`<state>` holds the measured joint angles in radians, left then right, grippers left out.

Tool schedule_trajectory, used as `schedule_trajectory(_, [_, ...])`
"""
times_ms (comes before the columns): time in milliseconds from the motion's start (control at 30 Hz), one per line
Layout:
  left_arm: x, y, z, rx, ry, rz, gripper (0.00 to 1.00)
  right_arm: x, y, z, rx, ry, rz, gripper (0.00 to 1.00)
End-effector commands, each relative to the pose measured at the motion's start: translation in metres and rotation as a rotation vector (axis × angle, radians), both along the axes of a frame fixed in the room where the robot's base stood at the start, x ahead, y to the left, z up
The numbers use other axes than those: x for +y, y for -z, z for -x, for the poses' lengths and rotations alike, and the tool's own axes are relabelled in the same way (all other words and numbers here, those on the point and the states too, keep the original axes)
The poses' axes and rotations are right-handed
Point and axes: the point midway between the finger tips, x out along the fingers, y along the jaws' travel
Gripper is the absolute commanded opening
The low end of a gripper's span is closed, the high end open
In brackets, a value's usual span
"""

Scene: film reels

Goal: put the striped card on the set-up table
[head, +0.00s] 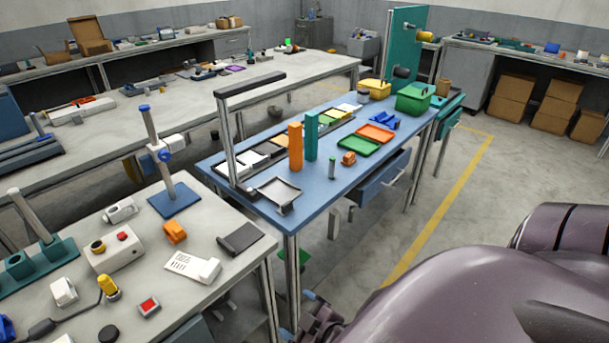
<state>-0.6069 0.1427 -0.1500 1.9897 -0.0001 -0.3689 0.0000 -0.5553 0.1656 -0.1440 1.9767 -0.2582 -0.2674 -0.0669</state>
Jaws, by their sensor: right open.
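No card with clear stripes can be made out. A white sheet with dark printed lines (190,264) lies on the grey table (225,262) at the front left; I cannot tell whether it is the striped card. A blue-topped table (325,190) stands in the middle, with a row of light and dark flat pieces (268,153) along its far side. Which table is the set-up table is not marked. My right gripper (318,322) is low at the bottom edge, open, below and in front of the blue table, partly hidden by my arm. My left gripper is out of view.
The blue table holds an orange block (295,146), a teal block (311,136), green tray (358,147), grey tray (279,192) and green box (413,98). A black-topped frame (250,84) rises over its left end. Clear floor (475,185) lies to the right.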

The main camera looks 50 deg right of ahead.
Motion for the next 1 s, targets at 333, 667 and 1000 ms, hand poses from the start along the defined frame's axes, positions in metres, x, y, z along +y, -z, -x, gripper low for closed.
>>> schedule_trajectory(333, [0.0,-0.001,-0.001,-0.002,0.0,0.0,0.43,0.015,0.023,0.028,0.13,0.119,-0.33,0.91])
schedule_trajectory(667, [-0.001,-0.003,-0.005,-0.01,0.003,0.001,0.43,0.015,0.023,0.028,0.131,0.118,-0.331,0.91])
schedule_trajectory(1000, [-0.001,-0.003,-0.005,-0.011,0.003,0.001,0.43,0.015,0.023,0.028,0.13,0.118,-0.33,0.83])
